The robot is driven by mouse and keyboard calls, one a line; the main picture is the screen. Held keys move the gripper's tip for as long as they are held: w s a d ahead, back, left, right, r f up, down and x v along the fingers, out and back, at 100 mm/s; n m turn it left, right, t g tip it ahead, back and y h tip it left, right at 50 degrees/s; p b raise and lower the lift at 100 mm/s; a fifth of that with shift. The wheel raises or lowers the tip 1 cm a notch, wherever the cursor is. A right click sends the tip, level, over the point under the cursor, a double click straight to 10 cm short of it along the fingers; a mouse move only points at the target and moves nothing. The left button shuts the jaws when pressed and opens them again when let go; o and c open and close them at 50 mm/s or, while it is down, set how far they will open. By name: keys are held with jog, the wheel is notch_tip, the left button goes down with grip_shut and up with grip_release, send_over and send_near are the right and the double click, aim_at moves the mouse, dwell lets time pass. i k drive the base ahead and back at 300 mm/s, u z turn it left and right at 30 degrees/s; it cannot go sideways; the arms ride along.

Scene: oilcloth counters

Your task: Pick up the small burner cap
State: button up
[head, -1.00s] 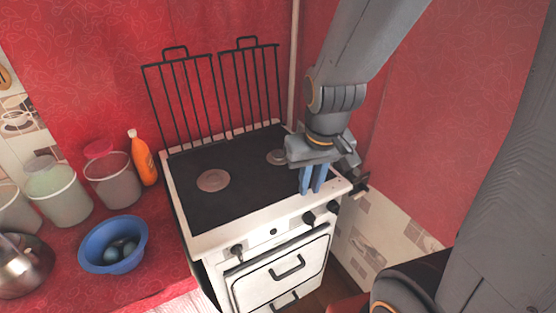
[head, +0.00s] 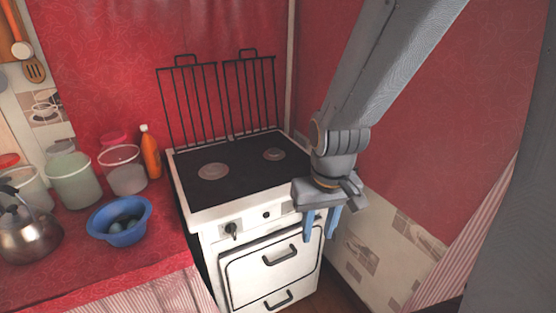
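The small burner cap (head: 274,154) is a flat greyish disc at the back right of the black stove top. A larger burner cap (head: 213,171) lies to its left and nearer the front. My gripper (head: 321,226) points down in front of the stove's right front corner, apart from both caps. Its two blue fingers are spread with a gap between them, and nothing shows between them. It hides the right part of the stove's front panel.
Two upright black racks (head: 222,98) stand at the back of the stove (head: 245,207). On the red counter at left are a blue bowl (head: 104,234), clear canisters (head: 73,181), an orange bottle (head: 151,153) and a kettle (head: 30,238). A wall is close at right.

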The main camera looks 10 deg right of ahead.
aim_at(273, 151)
jog(key=z, duration=0.45)
jog(key=i, duration=1)
jog(key=u, duration=0.55)
